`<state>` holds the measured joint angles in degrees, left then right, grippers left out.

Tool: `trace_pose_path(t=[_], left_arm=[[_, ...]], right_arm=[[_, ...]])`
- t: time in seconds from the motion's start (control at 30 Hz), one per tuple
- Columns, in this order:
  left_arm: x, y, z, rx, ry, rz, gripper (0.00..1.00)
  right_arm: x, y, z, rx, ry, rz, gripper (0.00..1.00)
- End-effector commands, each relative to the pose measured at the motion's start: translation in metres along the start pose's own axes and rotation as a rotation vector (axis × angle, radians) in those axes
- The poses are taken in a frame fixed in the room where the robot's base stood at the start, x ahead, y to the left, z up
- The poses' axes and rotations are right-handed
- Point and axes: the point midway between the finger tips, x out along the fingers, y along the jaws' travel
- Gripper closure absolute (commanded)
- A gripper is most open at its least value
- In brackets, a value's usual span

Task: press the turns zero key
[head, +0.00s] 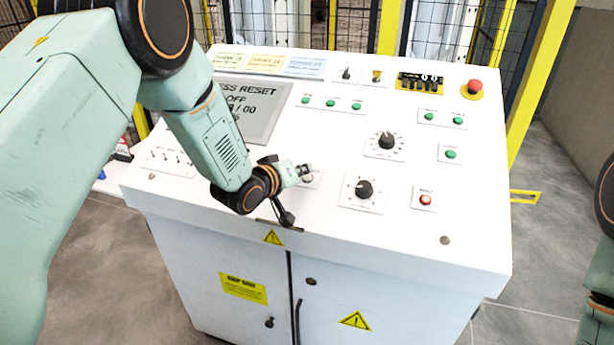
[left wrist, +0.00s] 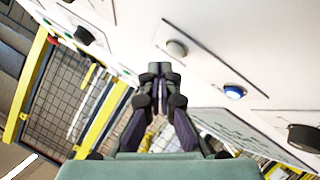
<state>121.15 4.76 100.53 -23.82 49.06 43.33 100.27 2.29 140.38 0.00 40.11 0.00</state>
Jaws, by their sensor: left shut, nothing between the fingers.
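My left gripper (head: 305,170) is shut and empty, low over the middle of the white sloping console. In the left wrist view its fingertips (left wrist: 160,68) lie close together, near a round grey key (left wrist: 177,48) on a pale plate. A blue key (left wrist: 234,91) sits to the right of the grey one. I cannot read a label by either, so which is the turns zero key is unclear. In the head view a small plate (head: 315,181) shows beside the fingertips, partly hidden by them. I cannot tell whether the fingers touch the panel. My right gripper is not in view.
A display (head: 262,108) stands left of the fingers. Two black dials (head: 364,189) (head: 386,141), a red button (head: 426,199) and several green buttons lie to the right. A red emergency stop (head: 474,87) is at the far right corner. A black lever (head: 286,217) stands by the front edge.

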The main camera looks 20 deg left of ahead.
Motion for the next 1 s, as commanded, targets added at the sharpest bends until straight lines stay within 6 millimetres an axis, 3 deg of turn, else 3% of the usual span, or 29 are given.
trace_pose_path(t=[0.6, 1.0], left_arm=[[-0.034, 0.026, -0.027, -0.001, 0.001, 0.0, 1.0], [-0.034, 0.025, -0.025, 0.0, 0.001, 0.0, 1.0]], right_arm=[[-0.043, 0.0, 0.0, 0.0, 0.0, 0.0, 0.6], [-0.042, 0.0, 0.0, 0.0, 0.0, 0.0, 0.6]])
